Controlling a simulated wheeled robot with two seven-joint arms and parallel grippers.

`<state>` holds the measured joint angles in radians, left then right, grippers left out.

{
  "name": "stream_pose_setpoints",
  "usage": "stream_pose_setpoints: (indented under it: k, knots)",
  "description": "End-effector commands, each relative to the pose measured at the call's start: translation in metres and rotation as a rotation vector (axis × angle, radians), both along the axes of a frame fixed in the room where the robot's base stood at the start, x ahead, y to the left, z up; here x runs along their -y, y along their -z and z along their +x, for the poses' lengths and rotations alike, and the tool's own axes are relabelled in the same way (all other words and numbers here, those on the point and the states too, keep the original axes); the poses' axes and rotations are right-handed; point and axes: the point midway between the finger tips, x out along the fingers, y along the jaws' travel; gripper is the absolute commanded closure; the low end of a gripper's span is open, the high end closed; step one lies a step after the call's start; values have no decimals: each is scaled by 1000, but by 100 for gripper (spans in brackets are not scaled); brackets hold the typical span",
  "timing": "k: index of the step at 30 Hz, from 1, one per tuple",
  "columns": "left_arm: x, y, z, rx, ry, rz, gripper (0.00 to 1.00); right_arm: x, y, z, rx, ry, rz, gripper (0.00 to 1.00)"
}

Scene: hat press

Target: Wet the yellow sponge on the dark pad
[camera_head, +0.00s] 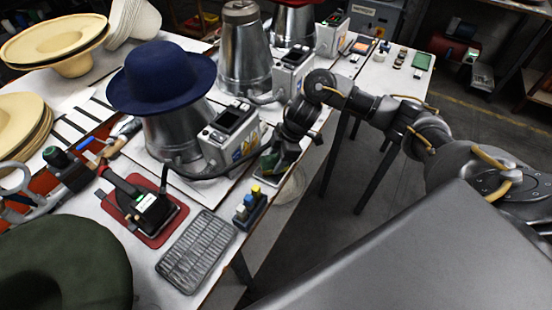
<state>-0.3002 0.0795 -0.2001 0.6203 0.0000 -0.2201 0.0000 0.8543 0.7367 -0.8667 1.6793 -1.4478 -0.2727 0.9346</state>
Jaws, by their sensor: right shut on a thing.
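My right gripper (281,146) reaches in from the right and is low over the dark green pad (289,161) at the table's right edge. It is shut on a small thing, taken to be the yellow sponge. The sponge itself is hidden by the fingers and wrist, so I cannot tell whether it touches the pad. The pad is partly covered by the gripper. My left gripper is not in view.
A navy hat (162,76) sits on a metal steamer, with a control box (232,136) close left of my gripper. A small rack (249,208) with blue and yellow pieces and a grey ribbed mat (197,250) lie nearer. Open floor lies to the right.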

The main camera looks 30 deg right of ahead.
Motion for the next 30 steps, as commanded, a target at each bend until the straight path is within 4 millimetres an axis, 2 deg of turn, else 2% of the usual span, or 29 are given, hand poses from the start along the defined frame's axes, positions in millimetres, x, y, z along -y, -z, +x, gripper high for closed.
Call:
stream_pose_setpoints:
  k: [30]
  knots:
    - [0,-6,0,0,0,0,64,0,2,-1,-2,-1,-1,70]
